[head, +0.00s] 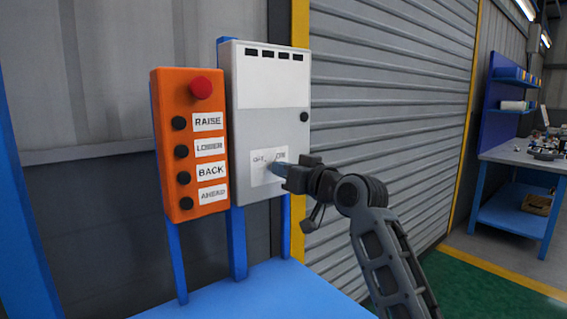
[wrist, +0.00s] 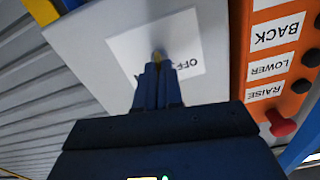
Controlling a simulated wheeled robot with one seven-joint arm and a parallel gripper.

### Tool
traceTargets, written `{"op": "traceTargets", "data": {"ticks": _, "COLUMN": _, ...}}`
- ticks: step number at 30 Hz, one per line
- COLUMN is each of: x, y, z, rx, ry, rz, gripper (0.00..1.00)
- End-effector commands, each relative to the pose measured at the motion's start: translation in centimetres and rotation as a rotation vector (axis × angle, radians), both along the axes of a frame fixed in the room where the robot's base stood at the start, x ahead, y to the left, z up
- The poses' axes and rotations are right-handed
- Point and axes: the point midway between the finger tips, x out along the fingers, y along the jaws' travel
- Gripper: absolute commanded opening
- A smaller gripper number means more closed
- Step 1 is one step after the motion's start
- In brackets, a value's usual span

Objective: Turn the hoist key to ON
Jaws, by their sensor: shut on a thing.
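The hoist key is a small piece at the white OFF/ON label (head: 268,174) low on the grey control box (head: 270,110). In the head view my gripper (head: 277,168) reaches the label from the right and hides most of the key. The word OFF is readable beside the fingers in the wrist view. The key's exact angle is hard to tell.
An orange pendant (head: 190,150) with a red button (head: 201,88) and RAISE, LOWER, BACK and AHEAD labels stands left of the box. A blue table (head: 260,295) lies below. A grey roller shutter (head: 390,90) is behind; a workbench (head: 515,155) is far right.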

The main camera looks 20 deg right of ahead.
Motion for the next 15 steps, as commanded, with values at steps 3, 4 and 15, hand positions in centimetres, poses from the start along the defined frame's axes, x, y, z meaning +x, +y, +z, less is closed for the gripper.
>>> {"op": "traceTargets", "data": {"ticks": 3, "x": -0.01, "y": 0.09, "z": 0.25, "rx": 0.106, "ry": 0.036, "rz": 0.002, "gripper": 0.00}}
{"op": "traceTargets", "data": {"ticks": 4, "x": 0.00, "y": 0.11, "z": 0.23, "rx": 0.132, "ry": 0.046, "rz": 0.002, "gripper": 0.00}}
{"op": "traceTargets", "data": {"ticks": 15, "x": 0.03, "y": -0.04, "z": 0.12, "rx": 0.425, "ry": 0.140, "rz": 0.001, "gripper": 0.00}}
